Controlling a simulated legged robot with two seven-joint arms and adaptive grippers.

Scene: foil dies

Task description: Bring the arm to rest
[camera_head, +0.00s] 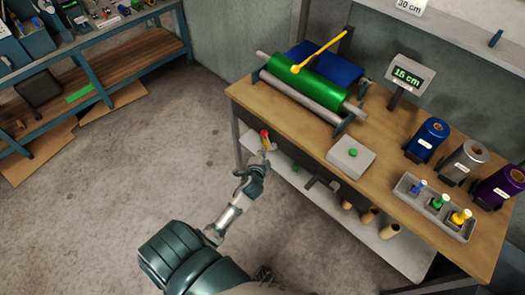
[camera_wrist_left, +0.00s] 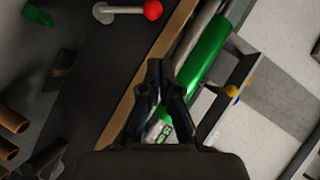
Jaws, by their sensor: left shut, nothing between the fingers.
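My left arm reaches up from the bottom of the head view. My left gripper (camera_head: 264,163) is beside the left edge of the wooden workbench (camera_head: 262,101), over the floor side. In the left wrist view its fingers (camera_wrist_left: 159,65) are together with nothing between them. A red-knobbed lever (camera_head: 265,134) shows just past the fingertips in the head view. In the left wrist view the lever's red knob (camera_wrist_left: 152,10) is at the top, apart from the fingers. My right gripper is in neither view.
The bench carries a green roller (camera_head: 322,79), a yellow-knobbed bar (camera_head: 320,53), a 15 cm display (camera_head: 408,76), a grey box with a green button (camera_head: 350,157), several foil rolls (camera_head: 428,137) and a tray of dies (camera_head: 407,187). A lower shelf (camera_head: 325,211) juts below. The floor (camera_head: 140,185) at left is clear.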

